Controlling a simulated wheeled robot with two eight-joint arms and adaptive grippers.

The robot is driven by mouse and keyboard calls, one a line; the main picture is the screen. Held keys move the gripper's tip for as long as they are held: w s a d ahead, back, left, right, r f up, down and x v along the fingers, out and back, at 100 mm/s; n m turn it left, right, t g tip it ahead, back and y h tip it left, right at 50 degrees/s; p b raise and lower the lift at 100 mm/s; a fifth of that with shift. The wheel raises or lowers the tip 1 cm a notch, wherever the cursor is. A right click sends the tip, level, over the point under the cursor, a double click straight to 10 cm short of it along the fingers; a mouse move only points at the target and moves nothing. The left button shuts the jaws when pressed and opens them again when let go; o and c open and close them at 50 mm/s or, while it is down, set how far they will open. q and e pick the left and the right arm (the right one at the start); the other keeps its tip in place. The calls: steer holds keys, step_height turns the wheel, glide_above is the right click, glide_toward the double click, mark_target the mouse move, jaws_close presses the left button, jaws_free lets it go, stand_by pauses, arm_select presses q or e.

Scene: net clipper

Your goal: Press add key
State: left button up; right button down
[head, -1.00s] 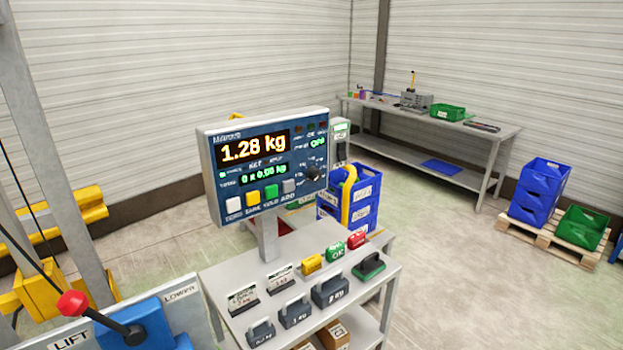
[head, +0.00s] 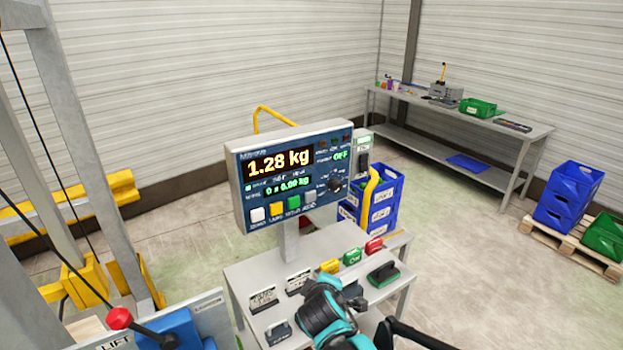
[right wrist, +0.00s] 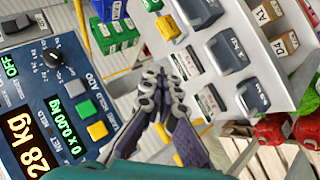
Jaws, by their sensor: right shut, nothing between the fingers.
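The scale's indicator panel (head: 292,175) stands on a post and shows 1.28 kg. The grey add key (head: 309,198) is at the right end of the lower key row, beside the green key (head: 293,203). In the right wrist view the panel is at the left, turned on its side, with the grey add key (right wrist: 77,88) in plain view. My right gripper (right wrist: 152,78) is shut and empty, to the right of the keys there and apart from them. In the head view my right arm reaches in from below, over the weight table. My left gripper is not in view.
The weight table (head: 245,275) below the panel holds several grey weights, a yellow, a green and a red block. Blue crates (head: 380,205) stand behind it. A red-knobbed lever (head: 120,318) is at lower left. A workbench (head: 480,120) is at the back.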

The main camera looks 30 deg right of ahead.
steer(key=w+d+r+n+t+h+p, duration=0.2)
steer(key=w+d+r+n+h+p, duration=0.2)
steer(key=w+d+r+n+p, duration=0.3)
step_height(320, 180, up, 2)
steer(key=w+d+n, duration=0.1)
steer(key=w+n, duration=0.1)
steer(key=shift+w+d+r+t+p, duration=0.15)
steer(key=shift+w+d+t+p, duration=0.15)
steer(key=shift+w+p, duration=0.1)
glide_toward(315, 203)
steer(key=shift+w+d+r, duration=0.25)
steer(key=shift+w+d, duration=0.05)
steer(key=shift+d, duration=0.3)
steer(key=shift+w+d+r, duration=0.2)
steer(key=shift+w+d, duration=0.1)
steer(key=shift+d, duration=0.35)
steer(key=shift+w+d+r, duration=0.25)
steer(key=shift+w+d, duration=0.05)
steer(key=shift+d, duration=0.3)
steer(key=shift+w, duration=0.1)
steer(key=shift+w, duration=0.35)
